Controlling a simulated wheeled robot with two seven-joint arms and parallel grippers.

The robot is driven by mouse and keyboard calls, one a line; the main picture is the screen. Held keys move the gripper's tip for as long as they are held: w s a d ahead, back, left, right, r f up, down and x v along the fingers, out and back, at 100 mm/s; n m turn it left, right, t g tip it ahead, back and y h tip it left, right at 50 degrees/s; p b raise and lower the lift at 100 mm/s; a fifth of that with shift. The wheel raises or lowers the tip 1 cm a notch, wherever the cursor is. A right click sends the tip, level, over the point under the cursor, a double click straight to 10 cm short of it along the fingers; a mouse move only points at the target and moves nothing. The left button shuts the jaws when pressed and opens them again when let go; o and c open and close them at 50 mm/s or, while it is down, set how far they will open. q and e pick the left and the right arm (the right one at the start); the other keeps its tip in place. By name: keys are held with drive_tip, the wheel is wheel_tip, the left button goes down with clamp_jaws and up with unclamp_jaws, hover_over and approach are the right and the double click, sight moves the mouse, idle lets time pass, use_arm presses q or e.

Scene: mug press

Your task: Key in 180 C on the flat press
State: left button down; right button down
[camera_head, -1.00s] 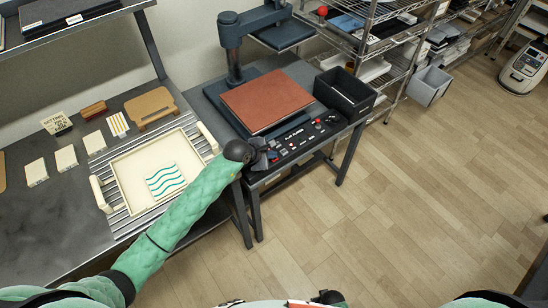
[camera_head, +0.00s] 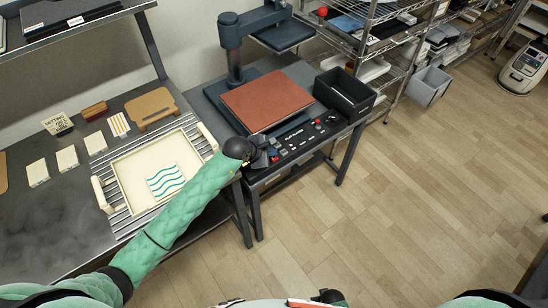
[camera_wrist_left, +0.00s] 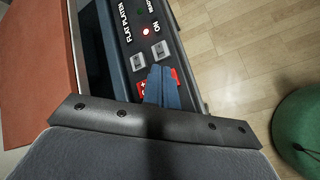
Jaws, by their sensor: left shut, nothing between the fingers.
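The flat press (camera_head: 233,50) stands on a dark side table, with its arm swung above a red-brown pad (camera_head: 266,100). Its black control panel (camera_head: 318,131) runs along the front edge. My left gripper (camera_head: 272,156) is at the panel's left end. In the left wrist view its blue fingers (camera_wrist_left: 160,82) are shut and empty, with their tips over a red key (camera_wrist_left: 174,76) with white marks. The fingers partly cover this key; I cannot tell if they touch it. Two grey keys (camera_wrist_left: 138,62) and a lit red lamp (camera_wrist_left: 146,32) lie beyond. My right gripper is not in view.
A black bin (camera_head: 345,93) stands right of the press. On the left bench are a cream tray (camera_head: 122,178) with a wavy-striped piece (camera_head: 165,181), and several small boxes. A wire shelf (camera_head: 375,40) is behind.

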sight(272, 160)
use_arm(q)
drive_tip(key=shift+r+p, duration=1.05)
drive_tip(key=shift+r, duration=1.45)
